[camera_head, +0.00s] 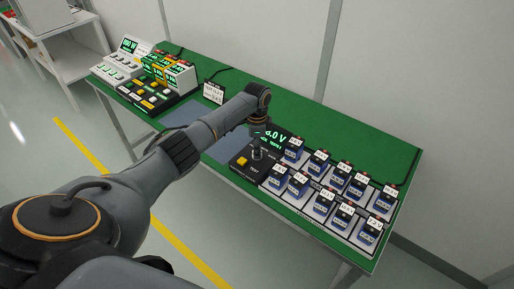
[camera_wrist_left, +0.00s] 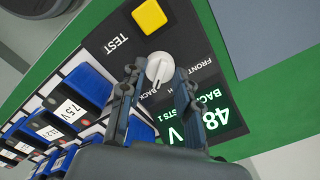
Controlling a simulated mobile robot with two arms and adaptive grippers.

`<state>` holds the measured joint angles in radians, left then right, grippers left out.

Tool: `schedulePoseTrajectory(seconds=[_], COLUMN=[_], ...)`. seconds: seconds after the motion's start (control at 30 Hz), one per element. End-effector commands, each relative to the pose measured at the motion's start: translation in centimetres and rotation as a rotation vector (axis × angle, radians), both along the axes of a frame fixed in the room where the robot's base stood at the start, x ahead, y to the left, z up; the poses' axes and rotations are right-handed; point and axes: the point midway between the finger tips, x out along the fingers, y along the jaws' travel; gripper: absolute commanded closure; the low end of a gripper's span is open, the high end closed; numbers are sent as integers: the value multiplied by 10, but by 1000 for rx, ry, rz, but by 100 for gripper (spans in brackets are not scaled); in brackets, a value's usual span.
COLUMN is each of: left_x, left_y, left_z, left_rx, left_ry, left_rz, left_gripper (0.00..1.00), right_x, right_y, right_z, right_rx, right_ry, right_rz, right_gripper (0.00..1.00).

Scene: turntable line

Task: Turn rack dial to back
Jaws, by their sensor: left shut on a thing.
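The rack dial (camera_wrist_left: 159,70) is a small round white knob on a black panel, with FRONT and BACK lettering beside it in the left wrist view. My left gripper (camera_wrist_left: 158,78) is shut on the dial, with one dark finger on each side of it. In the head view my left gripper (camera_head: 257,150) points down at the same panel and hides the dial. The panel display (camera_wrist_left: 206,112) shows green digits and smaller text that seems to read BACK and TESTS 1. The dial's exact pointing direction is hard to tell. My right gripper is not in view.
A yellow TEST button (camera_wrist_left: 149,16) sits beside the dial. A rack (camera_head: 318,212) of blue, labelled battery-like blocks stands to the right on the green table (camera_head: 385,150). Several instruments (camera_head: 150,75) stand at the table's left end. A blue-grey mat (camera_head: 228,147) lies near the panel.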

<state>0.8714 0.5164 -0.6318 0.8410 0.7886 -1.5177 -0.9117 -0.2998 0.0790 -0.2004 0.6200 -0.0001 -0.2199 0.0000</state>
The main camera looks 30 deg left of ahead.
Motion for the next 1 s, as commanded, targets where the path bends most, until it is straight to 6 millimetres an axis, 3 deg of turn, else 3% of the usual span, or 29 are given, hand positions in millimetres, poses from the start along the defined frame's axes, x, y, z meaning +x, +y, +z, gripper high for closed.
schedulePoseTrajectory(seconds=[0.3,0.33,0.43,0.77,1.0], left_x=[-1,-1,-1,0,1], left_y=[-1,-1,-1,0,0], left_z=[-2,-1,-1,2,39], left_rx=[-1,-1,-1,0,0], left_ry=[3,3,3,0,-4], left_rz=[-3,-3,-3,-1,-3], left_gripper=[99,62,44,44,44], right_x=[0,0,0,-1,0], right_y=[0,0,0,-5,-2], right_z=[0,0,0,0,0], right_rx=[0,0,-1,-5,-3], right_ry=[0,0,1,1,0], right_rz=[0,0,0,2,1], right_gripper=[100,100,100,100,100])
